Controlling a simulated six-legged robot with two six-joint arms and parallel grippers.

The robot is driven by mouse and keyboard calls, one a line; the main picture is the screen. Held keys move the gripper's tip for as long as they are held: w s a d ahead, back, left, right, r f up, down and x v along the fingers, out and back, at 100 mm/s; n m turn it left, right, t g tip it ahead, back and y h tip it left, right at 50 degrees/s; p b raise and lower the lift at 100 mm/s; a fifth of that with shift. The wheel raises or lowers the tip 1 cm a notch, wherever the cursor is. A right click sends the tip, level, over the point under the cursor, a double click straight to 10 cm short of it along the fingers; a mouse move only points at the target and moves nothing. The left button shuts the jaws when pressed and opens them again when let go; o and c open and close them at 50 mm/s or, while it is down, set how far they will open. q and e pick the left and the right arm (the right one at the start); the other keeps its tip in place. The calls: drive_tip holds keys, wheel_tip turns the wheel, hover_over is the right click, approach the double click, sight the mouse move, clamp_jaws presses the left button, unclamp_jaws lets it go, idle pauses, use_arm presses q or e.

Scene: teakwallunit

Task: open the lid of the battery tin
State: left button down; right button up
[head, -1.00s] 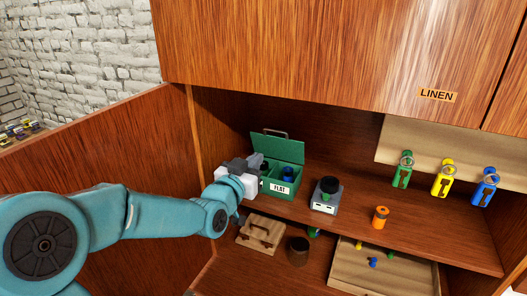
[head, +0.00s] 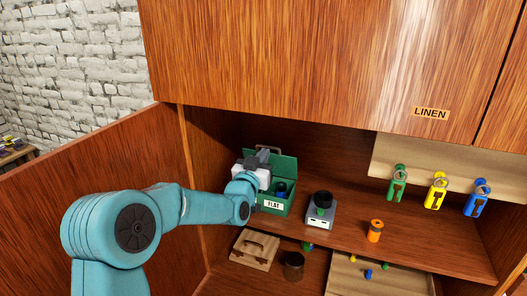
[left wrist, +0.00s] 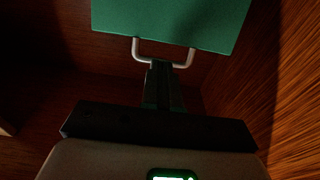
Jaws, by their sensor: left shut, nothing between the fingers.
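The green battery tin (head: 268,210), with a white label reading FLAT, stands on the shelf at the left. Its lid (head: 286,168) is raised, standing up at the back, and a dark blue battery shows inside. The lid (left wrist: 170,18) and its metal handle (left wrist: 188,58) also show in the left wrist view. My left gripper (head: 264,155) is over the tin in front of the lid, partly hiding both. Its fingers (left wrist: 160,78) are shut and empty, with their tips close to the handle; I cannot tell whether they touch. My right gripper is out of view.
A grey device (head: 321,211) with a dark round top stands right of the tin, then an orange cylinder (head: 375,231). Coloured tags (head: 436,190) hang at right.

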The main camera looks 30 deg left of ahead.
use_arm(q)
drive_tip(key=shift+w+a, duration=0.15)
drive_tip(key=shift+w, duration=0.35)
drive_tip(key=b, duration=0.1)
drive_tip(key=w+r+b, duration=0.1)
drive_tip(key=b, duration=0.1)
drive_tip(key=shift+w+a+r, duration=0.15)
drive_tip(key=shift+w+a, duration=0.05)
drive_tip(key=shift+w, duration=0.1)
